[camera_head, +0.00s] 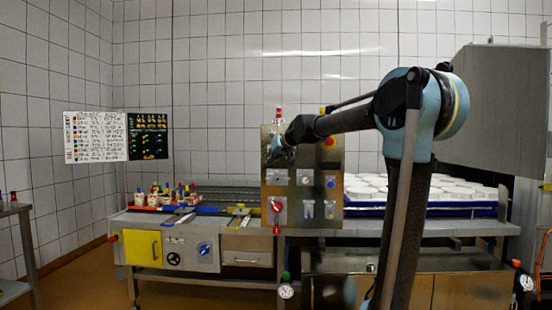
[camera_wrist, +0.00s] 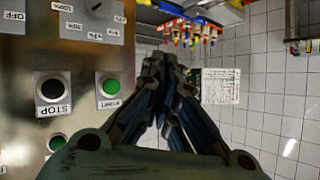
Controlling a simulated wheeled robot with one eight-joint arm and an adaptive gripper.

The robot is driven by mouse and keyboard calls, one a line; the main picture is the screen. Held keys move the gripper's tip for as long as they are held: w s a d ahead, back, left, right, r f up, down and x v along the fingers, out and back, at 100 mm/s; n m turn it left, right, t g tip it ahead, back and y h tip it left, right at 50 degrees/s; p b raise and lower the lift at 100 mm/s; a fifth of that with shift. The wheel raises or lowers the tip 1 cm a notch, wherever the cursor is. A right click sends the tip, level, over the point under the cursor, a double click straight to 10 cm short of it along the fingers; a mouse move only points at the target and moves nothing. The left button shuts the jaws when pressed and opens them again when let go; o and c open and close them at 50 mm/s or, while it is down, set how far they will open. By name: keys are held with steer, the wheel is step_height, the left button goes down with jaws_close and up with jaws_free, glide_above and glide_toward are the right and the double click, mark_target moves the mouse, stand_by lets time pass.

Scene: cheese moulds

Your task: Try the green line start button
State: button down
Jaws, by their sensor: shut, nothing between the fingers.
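In the wrist view, which is upside down, a round green button (camera_wrist: 111,87) sits on a light plate labelled START on the metal control panel (camera_wrist: 25,55). A black button (camera_wrist: 52,89) labelled STOP is beside it. A second green button (camera_wrist: 57,142) shows lower, partly hidden by my wrist. My gripper (camera_wrist: 163,62) is shut and empty, its tips to the right of the START button in this view; no contact shows. In the head view my gripper (camera_head: 277,151) is at the upper left of the panel (camera_head: 318,226) and hides the buttons there.
The panel also carries a red button (camera_head: 329,141) and a red rotary switch (camera_head: 278,207). White moulds (camera_head: 455,190) fill a blue tray at right. Small coloured bottles (camera_head: 165,194) stand on the bench at left. A chart (camera_head: 95,136) and black board (camera_head: 148,136) hang on the wall.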

steer(key=shift+w+d+r, duration=0.1)
steer(key=shift+w, duration=0.2)
steer(key=w, duration=0.8)
steer(key=shift+w+d, duration=0.2)
steer(key=shift+w, duration=0.2)
steer(key=shift+w+r, duration=0.1)
steer(key=shift+w, duration=0.75)
stand_by(2.2)
steer(key=shift+s, duration=0.95)
